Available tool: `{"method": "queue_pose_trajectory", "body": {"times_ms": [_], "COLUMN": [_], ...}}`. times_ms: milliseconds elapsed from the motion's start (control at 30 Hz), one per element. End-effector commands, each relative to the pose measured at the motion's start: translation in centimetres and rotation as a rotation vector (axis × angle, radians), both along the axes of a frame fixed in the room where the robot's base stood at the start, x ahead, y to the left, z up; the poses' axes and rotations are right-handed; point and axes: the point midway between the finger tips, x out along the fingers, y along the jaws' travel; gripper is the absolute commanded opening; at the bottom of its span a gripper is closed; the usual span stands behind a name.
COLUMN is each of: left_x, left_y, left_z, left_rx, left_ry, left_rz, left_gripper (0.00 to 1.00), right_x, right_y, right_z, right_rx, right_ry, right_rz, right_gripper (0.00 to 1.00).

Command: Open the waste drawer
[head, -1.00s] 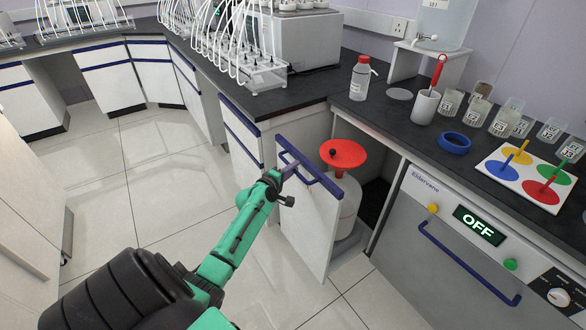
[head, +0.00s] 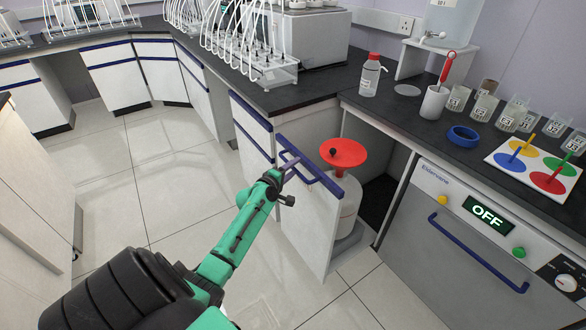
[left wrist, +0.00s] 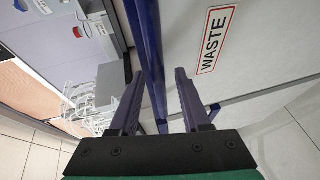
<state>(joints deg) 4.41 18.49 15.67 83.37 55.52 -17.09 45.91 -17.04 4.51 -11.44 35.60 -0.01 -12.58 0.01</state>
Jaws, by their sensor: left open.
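The waste drawer (head: 305,222) has a white front with a blue top edge and stands partly pulled out from under the counter. Its blue bar handle (head: 312,180) is at the top of the front. My left gripper (head: 287,174) is at the handle, with its jaws open. In the left wrist view its two dark fingers (left wrist: 160,72) stand apart on either side of a blue bar, and a red-framed WASTE label (left wrist: 216,38) shows on the drawer front. A white container (head: 349,205) with a red funnel (head: 343,154) stands inside the drawer. My right gripper is out of view.
A grey appliance (head: 450,235) with an OFF display stands right of the drawer. The dark counter (head: 405,112) above holds a red-capped bottle (head: 371,76), a blue ring (head: 463,136) and several beakers. Open tiled floor (head: 180,190) lies left of the drawer.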

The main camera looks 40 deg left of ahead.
Motion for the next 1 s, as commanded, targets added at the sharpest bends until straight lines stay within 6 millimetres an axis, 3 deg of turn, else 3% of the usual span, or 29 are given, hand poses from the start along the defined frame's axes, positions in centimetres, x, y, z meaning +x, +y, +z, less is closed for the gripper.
{"method": "queue_pose_trajectory", "body": {"times_ms": [267,700,833,1000], "left_x": [-1.3,-12.3,-13.9,-14.3], "left_y": [-0.1,-1.3,-1.5,-1.5], "left_z": [0.3,2.0,2.4,2.7], "left_rx": [0.000,0.000,0.001,-0.001], "left_ry": [0.000,0.004,0.001,-0.001], "left_rz": [0.000,-0.001,0.000,0.000], "left_gripper": [0.47,0.47,0.47,0.47], "right_x": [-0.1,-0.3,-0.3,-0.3], "right_y": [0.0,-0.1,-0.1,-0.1], "right_z": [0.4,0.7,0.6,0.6], "right_rx": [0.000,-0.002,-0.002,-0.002], "right_ry": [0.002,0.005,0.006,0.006], "right_rz": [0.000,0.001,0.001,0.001], "right_gripper": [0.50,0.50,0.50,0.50]}}
